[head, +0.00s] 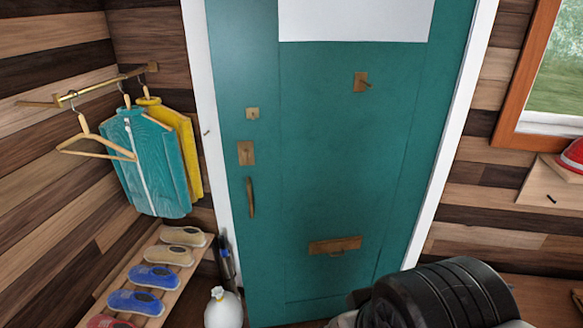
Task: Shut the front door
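The front door (320,170) is teal and stands in a white frame (452,140) in the middle of the head view. It fills the frame, and I see no clear gap along its sides. Its lower right corner is hidden behind my dark arm, so I cannot tell whether it is latched. A vertical brass pull handle (250,197) is on its left side, below a brass lock plate (246,153) and a smaller plate (252,113). A brass fitting (361,83) and a letter slot (335,245) are further right. My gripper is not in view.
At left, a rail (75,96) holds hangers, a teal jacket (145,160) and a yellow one (185,140). Below is a shoe rack (187,272) with several shoes. A white rounded object (222,309) stands near the door's lower left. A shelf (548,182) and window (555,85) are right.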

